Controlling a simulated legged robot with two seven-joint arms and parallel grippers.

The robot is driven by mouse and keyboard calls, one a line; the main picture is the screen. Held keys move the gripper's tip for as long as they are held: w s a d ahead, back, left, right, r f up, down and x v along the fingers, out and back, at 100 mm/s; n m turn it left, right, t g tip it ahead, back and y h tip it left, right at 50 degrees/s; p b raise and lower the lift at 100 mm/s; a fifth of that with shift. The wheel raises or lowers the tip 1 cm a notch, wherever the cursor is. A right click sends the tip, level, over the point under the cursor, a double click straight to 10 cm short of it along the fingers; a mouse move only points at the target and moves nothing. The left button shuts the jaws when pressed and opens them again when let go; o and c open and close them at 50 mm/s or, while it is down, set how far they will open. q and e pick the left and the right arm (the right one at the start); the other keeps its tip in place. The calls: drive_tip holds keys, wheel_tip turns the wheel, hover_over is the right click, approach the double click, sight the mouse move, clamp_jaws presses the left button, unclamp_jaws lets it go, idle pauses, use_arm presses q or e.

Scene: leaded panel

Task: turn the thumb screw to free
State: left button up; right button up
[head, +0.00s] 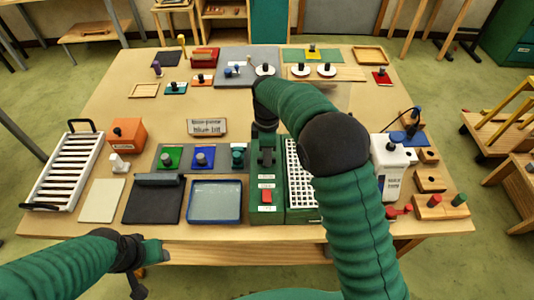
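I cannot make out the thumb screw for certain; it is too small or hidden. My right arm reaches from the lower right over the table, and its dark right gripper (263,127) points down at the back end of a green machine (267,185) with a red button. The fingertips are too dark and small to show whether they are open or touch anything. A small teal fixture (238,155) stands just left of the machine, beside blue and green fixtures on a grey strip. My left gripper (148,267) is low at the table's front edge, away from these; its finger opening is unclear.
A blue tray (215,217), a dark mat (153,207) and a pale board (100,201) lie along the front. A white slotted rack (65,170) stands at the left, an orange block (127,134) beside it.

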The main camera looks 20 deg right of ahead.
drive_tip(key=shift+f, duration=0.35)
use_arm(q)
drive_tip(key=shift+a, duration=0.3)
use_arm(e)
drive_tip(key=shift+a+f, duration=0.1)
drive_tip(key=shift+a, duration=0.15)
drive_tip(key=shift+d, duration=0.1)
clamp_jaws()
use_arm(q)
drive_tip(key=shift+d, duration=0.1)
